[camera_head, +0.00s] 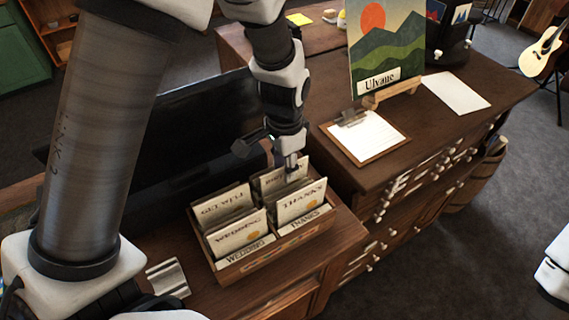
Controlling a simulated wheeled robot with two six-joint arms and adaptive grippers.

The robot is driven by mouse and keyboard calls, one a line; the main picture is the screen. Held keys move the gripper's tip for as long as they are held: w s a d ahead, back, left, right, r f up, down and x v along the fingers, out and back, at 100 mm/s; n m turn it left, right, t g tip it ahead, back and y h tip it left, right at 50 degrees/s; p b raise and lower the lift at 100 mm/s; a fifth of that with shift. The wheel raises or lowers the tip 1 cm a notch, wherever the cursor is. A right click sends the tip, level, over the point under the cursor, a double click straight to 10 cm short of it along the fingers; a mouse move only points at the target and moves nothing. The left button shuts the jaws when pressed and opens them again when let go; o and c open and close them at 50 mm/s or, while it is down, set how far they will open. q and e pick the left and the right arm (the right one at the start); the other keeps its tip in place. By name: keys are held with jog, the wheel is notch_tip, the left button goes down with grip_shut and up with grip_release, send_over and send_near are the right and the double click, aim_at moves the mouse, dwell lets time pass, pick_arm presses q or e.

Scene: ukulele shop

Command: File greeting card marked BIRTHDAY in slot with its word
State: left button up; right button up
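A wooden card rack (283,243) with several compartments stands on the lower counter. A card whose partly covered word looks like BIRTHDAY (270,183) is upright in the back right compartment. My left gripper (291,168) points down at the top of this card, and its fingers overlap the card's word. I cannot tell whether the fingers are shut on the card or only beside it. In front of it are the THANKS cards (303,202). The WEDDING cards (237,234) are front left and the GET WELL cards (224,205) back left. My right gripper is out of view.
A dark monitor (190,135) stands behind the rack. A metal holder (168,278) sits to its left. On the higher counter are a clipboard (365,138), a mountain picture (385,50) on an easel, and a white sheet (455,93). The counter right of the rack is clear.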

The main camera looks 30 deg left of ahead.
pick_arm(q)
notch_tip(320, 180, up, 12)
dwell(0.3)
jog(key=shift+f, duration=0.1)
dwell(0.5)
